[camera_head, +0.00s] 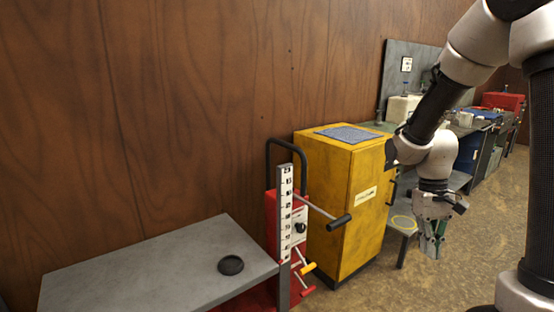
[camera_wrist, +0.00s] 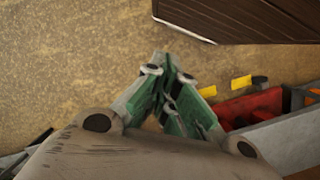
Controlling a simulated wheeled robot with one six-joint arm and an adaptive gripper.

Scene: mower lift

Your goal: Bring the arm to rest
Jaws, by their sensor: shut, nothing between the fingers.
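My gripper (camera_head: 432,246) hangs at the end of my bent arm at the right of the head view, pointing down in front of the yellow cabinet (camera_head: 357,215) and above the floor. Its green-padded fingers are shut with nothing between them. In the wrist view, my gripper (camera_wrist: 160,72) shows its fingers meeting at the tips over bare brown floor. It touches nothing that I can see.
A red lift (camera_head: 298,228) with a numbered scale and a black handle stands left of the cabinet. A grey platform (camera_head: 130,262) holds a black round puck (camera_head: 230,265). Workbenches (camera_head: 466,128) line the wall behind my arm. Open floor (camera_head: 440,285) lies below my gripper.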

